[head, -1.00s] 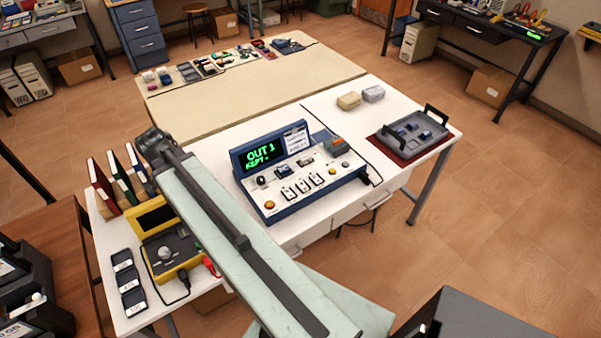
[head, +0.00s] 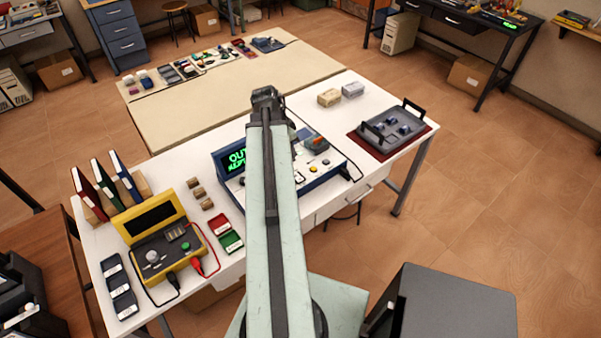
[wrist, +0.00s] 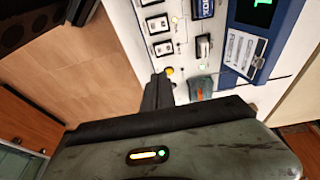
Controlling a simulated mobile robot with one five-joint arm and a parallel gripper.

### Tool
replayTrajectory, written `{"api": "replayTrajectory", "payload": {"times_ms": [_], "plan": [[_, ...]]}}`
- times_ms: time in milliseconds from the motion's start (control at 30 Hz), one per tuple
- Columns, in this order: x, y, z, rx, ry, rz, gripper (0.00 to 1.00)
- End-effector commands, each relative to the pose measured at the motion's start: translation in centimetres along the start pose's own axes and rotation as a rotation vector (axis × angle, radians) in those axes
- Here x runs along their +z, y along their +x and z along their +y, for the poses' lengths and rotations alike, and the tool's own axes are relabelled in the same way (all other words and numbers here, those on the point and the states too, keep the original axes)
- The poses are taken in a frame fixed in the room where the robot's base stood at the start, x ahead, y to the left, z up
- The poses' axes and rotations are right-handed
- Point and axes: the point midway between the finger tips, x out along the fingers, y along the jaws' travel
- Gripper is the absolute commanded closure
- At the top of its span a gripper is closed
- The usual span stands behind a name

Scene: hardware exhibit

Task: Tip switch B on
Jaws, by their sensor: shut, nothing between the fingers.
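The control console (head: 228,177) stands on the white table with its green-lit display (head: 237,160) partly hidden behind my arm. The wrist view shows three rocker switches in a row: an end one (wrist: 149,3), a middle one (wrist: 155,23) and another end one (wrist: 162,47). Their letters are too small to read, so I cannot tell which is B. My gripper (wrist: 160,84) is shut and empty, its tips beside the yellow button (wrist: 169,71) past the row's end. I cannot tell whether they touch the panel.
A grey tray (head: 394,128) with handles sits at the right. Two small blocks (head: 340,94) lie behind; white tabletop is free between.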

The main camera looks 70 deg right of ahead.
Motion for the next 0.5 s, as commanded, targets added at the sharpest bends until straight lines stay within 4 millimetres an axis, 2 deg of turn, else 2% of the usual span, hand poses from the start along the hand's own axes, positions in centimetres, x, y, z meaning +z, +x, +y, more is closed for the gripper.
{"api": "replayTrajectory", "payload": {"times_ms": [267, 367, 500], "plan": [[0.0, 1.0, 0.0, 0.0, 0.001, 0.0, 1.0], [0.1, 2.4, -0.1, 0.0, 0.001, 0.0, 1.0], [0.2, 5.2, -0.1, 0.0, 0.002, 0.0, 1.0]]}}
